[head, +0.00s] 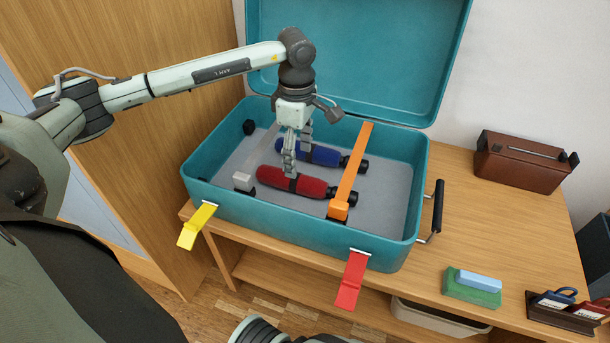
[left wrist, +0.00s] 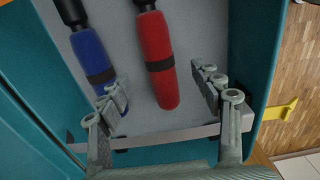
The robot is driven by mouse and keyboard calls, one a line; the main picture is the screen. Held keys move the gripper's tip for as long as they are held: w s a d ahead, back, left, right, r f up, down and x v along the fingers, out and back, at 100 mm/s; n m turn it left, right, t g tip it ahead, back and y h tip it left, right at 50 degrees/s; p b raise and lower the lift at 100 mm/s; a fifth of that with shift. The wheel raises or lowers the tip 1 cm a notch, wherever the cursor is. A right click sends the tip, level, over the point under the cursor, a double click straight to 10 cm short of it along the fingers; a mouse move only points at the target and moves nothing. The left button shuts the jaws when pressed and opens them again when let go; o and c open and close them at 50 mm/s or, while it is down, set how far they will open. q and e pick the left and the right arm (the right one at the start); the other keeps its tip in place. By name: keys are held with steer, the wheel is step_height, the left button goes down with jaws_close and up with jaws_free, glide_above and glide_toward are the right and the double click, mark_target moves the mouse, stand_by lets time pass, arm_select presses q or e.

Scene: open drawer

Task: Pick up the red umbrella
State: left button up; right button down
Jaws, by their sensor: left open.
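The red umbrella (head: 305,187) is folded, with a dark band and a black handle. It lies on the grey floor inside the open teal suitcase (head: 300,226). A folded blue umbrella (head: 320,154) lies behind it. My left gripper (head: 297,160) is open above the suitcase, and one finger hides part of the red umbrella near its band. In the left wrist view, the red umbrella (left wrist: 157,60) shows between the two open fingers, and the blue umbrella (left wrist: 92,56) lies beside the left finger. Whether a finger touches either umbrella I cannot tell.
An orange strap (head: 352,168) and a grey strap (head: 254,160) cross the suitcase. The raised lid (head: 360,60) stands behind. Yellow (head: 197,226) and red (head: 352,280) latches hang in front. A brown box (head: 522,161) stands right on the wooden table.

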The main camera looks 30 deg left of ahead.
mark_target(300, 177)
arm_select(q)
step_height(300, 177, down, 3)
steer(key=shift+s+d+r, duration=0.1)
steer(key=shift+r, duration=0.1)
steer(key=f, duration=0.5)
steer(key=shift+w, duration=0.25)
steer(key=shift+c, duration=0.4)
steer(key=c, duration=1.4)
